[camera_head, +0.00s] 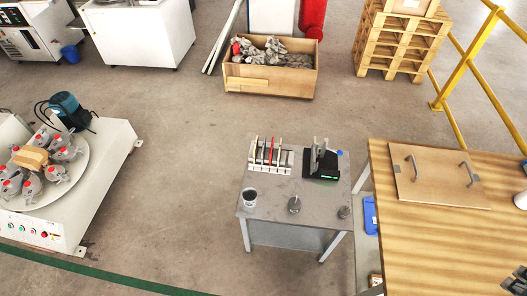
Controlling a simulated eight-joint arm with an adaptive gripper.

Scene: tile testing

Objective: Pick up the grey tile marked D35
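A small grey table (270,207) stands at the centre right. On its back left is a pale rack (255,168) with several thin upright pieces, one of them red. Beside it is a black device (325,177) with a green display and grey upright pieces on it. No marking is legible, so I cannot tell which piece, if any, is the grey tile marked D35.
A dark cup (250,197) and two small grey items stand on the grey table's front. A wooden bench (430,240) is close on the right, with a handled board (433,176). A round-table machine (60,190) is at left. Open floor lies between.

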